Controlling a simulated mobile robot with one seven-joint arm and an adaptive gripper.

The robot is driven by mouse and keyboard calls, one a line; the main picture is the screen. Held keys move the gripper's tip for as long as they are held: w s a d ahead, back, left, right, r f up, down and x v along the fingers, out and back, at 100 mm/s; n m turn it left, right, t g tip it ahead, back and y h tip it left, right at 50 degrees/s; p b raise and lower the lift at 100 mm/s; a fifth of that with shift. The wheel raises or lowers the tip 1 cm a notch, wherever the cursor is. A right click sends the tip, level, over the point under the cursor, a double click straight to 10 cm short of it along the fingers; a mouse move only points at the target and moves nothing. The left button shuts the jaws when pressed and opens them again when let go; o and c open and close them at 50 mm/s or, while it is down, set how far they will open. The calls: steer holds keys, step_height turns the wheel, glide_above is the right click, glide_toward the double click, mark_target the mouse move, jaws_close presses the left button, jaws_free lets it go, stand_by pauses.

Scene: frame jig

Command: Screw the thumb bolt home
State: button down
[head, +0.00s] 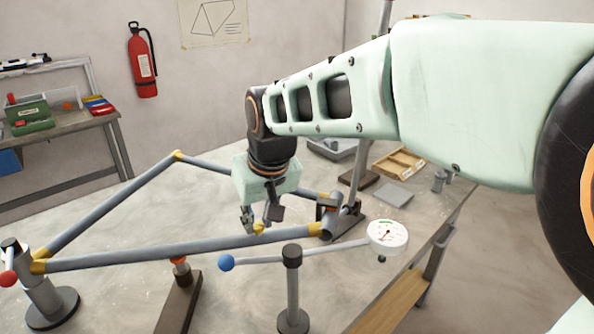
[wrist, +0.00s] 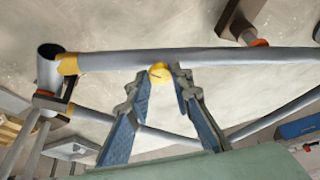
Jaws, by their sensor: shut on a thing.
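The thumb bolt shows as a small yellow round head (wrist: 159,71) at the grey frame tube (wrist: 205,60) in the wrist view. My gripper (wrist: 160,77) is shut on it, one fingertip at each side of the yellow head. In the head view my gripper (head: 260,223) points down just behind the long front tube (head: 165,250), and a bit of the yellow head (head: 259,227) shows by the fingertips. The bolt's shank and its seat are hidden, so I cannot tell how deep it sits.
A white dial gauge (head: 387,234) on a rod with a blue ball (head: 226,263) stands in front, on a dark-topped post (head: 292,285). A round-based stand (head: 45,298) with a red ball holds the left frame corner. A wooden tray (head: 399,163) lies at the back right.

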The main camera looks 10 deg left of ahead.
mark_target(257, 228)
steer(key=m, duration=0.2)
steer(key=m+h+b, duration=0.1)
steer(key=m, duration=0.1)
steer(key=shift+s+a+f+t, duration=0.1)
steer(key=shift+a+t, duration=0.1)
steer(key=shift+t, duration=0.1)
steer(key=shift+m+h+b, duration=0.35)
steer(key=shift+m+h, duration=0.25)
steer(key=shift+m, duration=0.4)
steer(key=c, duration=1.7)
jaws_free()
step_height(257, 228, up, 10)
steer(key=shift+r, duration=0.1)
